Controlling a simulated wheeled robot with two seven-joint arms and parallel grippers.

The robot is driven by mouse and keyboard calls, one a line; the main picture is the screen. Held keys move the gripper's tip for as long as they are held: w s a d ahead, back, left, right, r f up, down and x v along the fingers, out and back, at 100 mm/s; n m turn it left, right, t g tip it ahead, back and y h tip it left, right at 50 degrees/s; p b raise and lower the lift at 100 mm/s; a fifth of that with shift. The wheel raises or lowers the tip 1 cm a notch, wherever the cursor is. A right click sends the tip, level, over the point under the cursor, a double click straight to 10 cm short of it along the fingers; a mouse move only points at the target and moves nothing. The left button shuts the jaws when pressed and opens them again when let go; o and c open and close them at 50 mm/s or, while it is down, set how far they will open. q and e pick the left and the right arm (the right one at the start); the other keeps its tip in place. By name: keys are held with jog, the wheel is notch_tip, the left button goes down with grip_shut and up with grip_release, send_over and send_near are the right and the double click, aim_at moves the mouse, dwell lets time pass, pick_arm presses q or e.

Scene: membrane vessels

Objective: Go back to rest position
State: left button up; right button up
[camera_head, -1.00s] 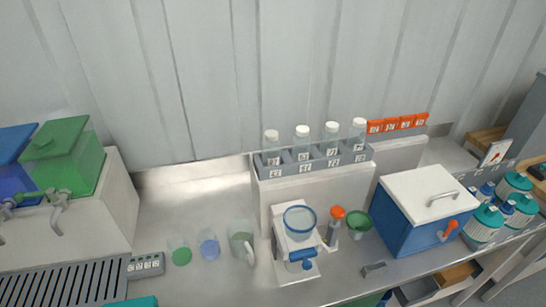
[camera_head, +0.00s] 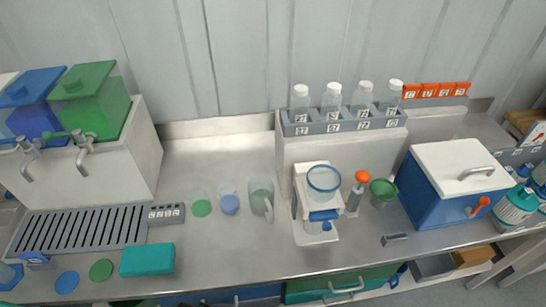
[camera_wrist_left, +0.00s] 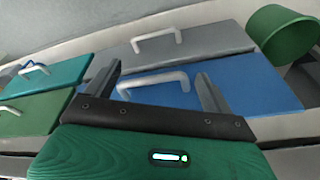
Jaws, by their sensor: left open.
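My left gripper (camera_wrist_left: 160,72) shows in the left wrist view. Beyond the fingers are a blue drawer front (camera_wrist_left: 240,85) and a grey drawer front (camera_wrist_left: 215,42), each with a white handle. I cannot tell whether a finger touches the blue drawer's handle. Neither gripper shows in the head view. The white device with a blue-rimmed vessel (camera_head: 323,180) stands on the bench, and several clear bottles (camera_head: 332,97) stand in the grey rack (camera_head: 345,126) behind it.
A blue box with white lid (camera_head: 428,195) stands right, blue and green tap tanks (camera_head: 92,100) left. Beakers (camera_head: 201,204) and a jug (camera_head: 261,198) stand mid-bench. A teal box (camera_head: 147,260) lies at the front edge. A green bin (camera_wrist_left: 284,36) is beside the drawers.

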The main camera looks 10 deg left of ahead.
pick_arm(q)
jog(key=s+a+f+b, duration=0.1)
jog(key=s+f+b, duration=0.1)
jog(key=s+f, duration=0.5)
jog(key=s+a+f+g+b, duration=0.1)
jog(key=s+f, duration=0.6)
jog(key=f, duration=0.8)
jog(key=s+a+f+b, duration=0.1)
jog(key=s+f+b, duration=0.1)
jog(key=s+f, duration=0.5)
notch_tip(320, 180, down, 4)
jog(key=shift+a+f+g+b, duration=0.2)
jog(key=shift+a+g+b, duration=0.1)
jog(key=shift+a+b, duration=0.1)
jog(key=shift+s, duration=0.1)
